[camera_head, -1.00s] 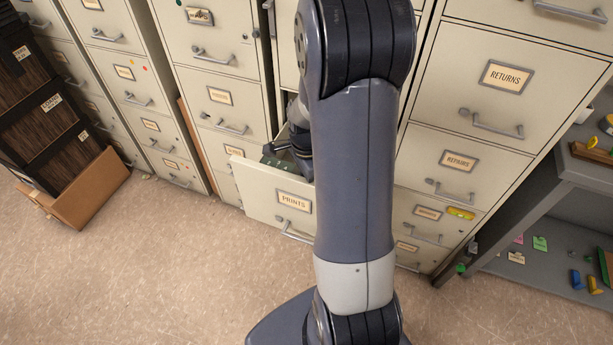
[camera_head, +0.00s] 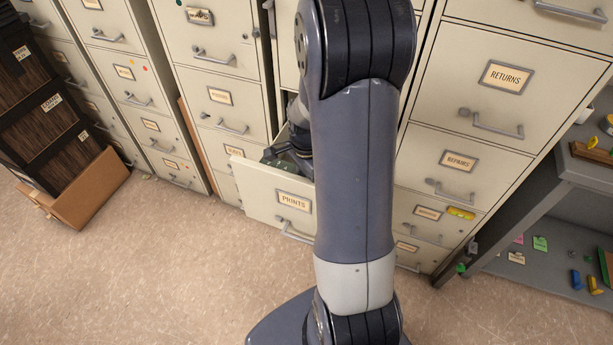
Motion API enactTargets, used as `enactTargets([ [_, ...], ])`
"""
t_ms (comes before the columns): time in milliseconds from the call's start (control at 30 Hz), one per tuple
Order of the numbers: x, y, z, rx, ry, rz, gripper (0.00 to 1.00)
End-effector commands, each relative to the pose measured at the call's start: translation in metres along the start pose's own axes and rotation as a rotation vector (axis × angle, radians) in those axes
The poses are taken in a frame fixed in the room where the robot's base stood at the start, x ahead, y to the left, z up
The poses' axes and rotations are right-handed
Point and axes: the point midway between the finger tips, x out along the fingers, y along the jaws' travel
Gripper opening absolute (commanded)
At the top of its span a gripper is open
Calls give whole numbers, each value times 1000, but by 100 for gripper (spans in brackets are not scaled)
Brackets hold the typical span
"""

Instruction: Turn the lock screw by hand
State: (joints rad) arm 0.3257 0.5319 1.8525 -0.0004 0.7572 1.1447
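The drawer labelled PRINTS (camera_head: 258,196) is pulled out from the cabinet in the middle. My gripper (camera_head: 272,154) is at the open top of this drawer, behind its front panel, small and dark in the view. Its fingertips are too small to tell whether they are open or shut, or touching anything. I cannot make out a lock screw; my arm covers the right part of the drawer and much of the cabinet behind it.
Closed cabinets with handles stand to both sides, including the RETURNS drawer (camera_head: 503,79) and REPAIRS drawer (camera_head: 457,162). A grey shelf unit (camera_head: 590,170) with small items is at the right. A brown open box (camera_head: 92,189) stands at the left. The floor (camera_head: 150,275) in front is clear.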

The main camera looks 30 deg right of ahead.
Motion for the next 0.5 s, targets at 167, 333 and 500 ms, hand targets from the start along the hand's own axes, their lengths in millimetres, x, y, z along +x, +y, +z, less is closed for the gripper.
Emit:
enactTargets([
  [167,-6,0,0,0,0,0,31],
  [333,-22,0,0,1,0,-1,31],
  [500,-40,0,0,1,1,-2,31],
])
